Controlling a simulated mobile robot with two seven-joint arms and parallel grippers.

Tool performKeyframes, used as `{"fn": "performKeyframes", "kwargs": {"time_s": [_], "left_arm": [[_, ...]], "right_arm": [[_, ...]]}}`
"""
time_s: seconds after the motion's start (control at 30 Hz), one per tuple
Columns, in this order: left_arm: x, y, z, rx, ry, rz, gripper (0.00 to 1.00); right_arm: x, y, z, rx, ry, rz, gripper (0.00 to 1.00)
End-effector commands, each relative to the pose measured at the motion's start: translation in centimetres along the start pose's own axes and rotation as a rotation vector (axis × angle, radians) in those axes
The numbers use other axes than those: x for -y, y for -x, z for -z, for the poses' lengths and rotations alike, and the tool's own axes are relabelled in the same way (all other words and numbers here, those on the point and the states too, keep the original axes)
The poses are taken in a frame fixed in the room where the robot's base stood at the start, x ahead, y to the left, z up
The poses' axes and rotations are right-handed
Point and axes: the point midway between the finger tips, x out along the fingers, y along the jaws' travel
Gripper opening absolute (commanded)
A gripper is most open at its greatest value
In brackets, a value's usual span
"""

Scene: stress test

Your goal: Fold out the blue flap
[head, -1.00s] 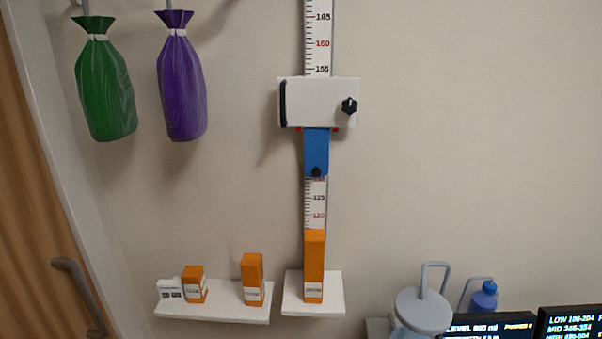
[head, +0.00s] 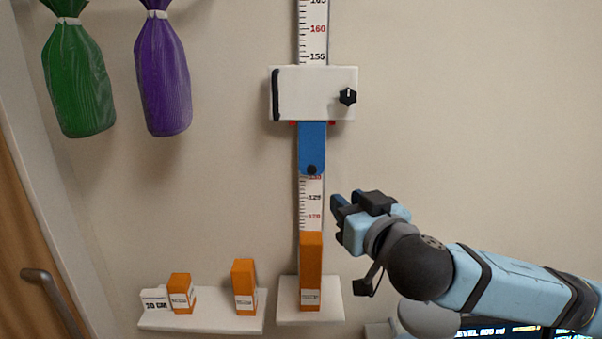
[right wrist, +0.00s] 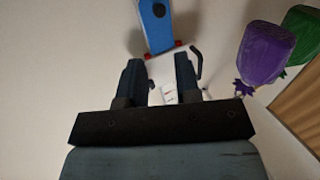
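The blue flap (head: 312,147) hangs straight down below the white slider box (head: 312,93) on the wall scale. A dark round knob (head: 312,170) sits at its lower end. The flap also shows at the top of the right wrist view (right wrist: 156,25), beyond the fingertips. My right gripper (head: 336,207) is right of the scale, a little below the flap, and does not touch it. In the right wrist view its two fingers (right wrist: 158,62) are apart with nothing held between them. My left gripper is not in view.
A tall orange box (head: 311,270) stands on a small white shelf (head: 310,314) below the flap. Smaller orange boxes (head: 181,292) stand on a shelf to the left. Green (head: 77,80) and purple (head: 162,75) bags hang at upper left. The wall right of the slider is clear.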

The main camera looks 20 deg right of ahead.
Motion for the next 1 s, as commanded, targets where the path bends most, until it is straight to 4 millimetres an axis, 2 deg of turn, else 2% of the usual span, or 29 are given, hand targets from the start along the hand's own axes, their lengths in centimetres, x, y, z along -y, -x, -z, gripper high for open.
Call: {"fn": "performKeyframes", "kwargs": {"time_s": [0.17,0.7,0.83,1.0], "left_arm": [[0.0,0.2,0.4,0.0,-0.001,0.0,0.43],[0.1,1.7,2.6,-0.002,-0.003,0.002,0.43],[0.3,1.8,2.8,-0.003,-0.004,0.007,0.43],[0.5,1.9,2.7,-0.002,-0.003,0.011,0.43]], "right_arm": [[-0.1,-1.2,0.4,-0.005,-0.003,-0.006,0.31],[-0.2,-11.7,0.6,-0.005,-0.001,-0.006,0.31],[-0.1,-13.0,0.5,-0.005,-0.002,-0.005,0.31],[-0.2,-13.7,0.3,-0.005,-0.001,-0.004,0.31]]}}
